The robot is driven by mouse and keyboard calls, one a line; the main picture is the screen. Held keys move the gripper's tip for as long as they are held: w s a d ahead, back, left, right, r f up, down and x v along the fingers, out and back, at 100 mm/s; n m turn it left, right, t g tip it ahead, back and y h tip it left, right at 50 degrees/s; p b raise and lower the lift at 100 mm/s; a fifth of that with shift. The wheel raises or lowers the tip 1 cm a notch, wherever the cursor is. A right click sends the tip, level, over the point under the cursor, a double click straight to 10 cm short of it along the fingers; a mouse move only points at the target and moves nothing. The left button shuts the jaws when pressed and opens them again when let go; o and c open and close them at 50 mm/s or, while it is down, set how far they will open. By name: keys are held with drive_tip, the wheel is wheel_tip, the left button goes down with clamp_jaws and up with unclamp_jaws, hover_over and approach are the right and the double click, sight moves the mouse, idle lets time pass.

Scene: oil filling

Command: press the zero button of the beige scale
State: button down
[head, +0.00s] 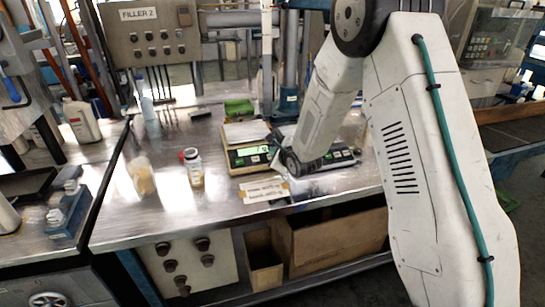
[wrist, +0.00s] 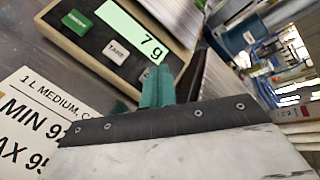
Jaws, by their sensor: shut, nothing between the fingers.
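The beige scale (head: 247,165) stands on the steel table, with a pale plate on top and a lit green display. In the wrist view the scale (wrist: 185,35) fills the top, and its display (wrist: 138,33) reads 7 g. A green button (wrist: 78,22) and a white TARE button (wrist: 117,50) sit on its dark front panel. A further pale button is mostly hidden behind my fingers, and its label cannot be read. My gripper (wrist: 157,82) is shut and empty, its teal fingertips at the right end of the button row. Contact cannot be told.
A second scale (head: 342,158) stands just right, partly behind my arm. Printed labels (head: 264,190) lie in front of the beige scale. An open jar (head: 194,168) and a yellowish container (head: 141,175) stand left. A green object (head: 238,108) lies behind. The front left of the table is clear.

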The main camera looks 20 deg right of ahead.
drive_tip(key=shift+f, duration=0.1)
drive_tip(key=shift+w+f, duration=0.15)
drive_tip(key=shift+f, duration=0.15)
drive_tip(key=shift+w+f, duration=0.15)
drive_tip(key=shift+f, duration=0.25)
idle(0.7)
idle(0.3)
drive_tip(key=shift+s+r, duration=0.3)
drive_tip(key=shift+r, duration=0.5)
drive_tip(key=r, duration=0.1)
drive_tip(key=s+r, duration=0.1)
drive_tip(key=r, duration=0.2)
drive_tip(key=shift+s+r, duration=0.35)
drive_tip(key=shift+s, duration=0.05)
idle(0.3)
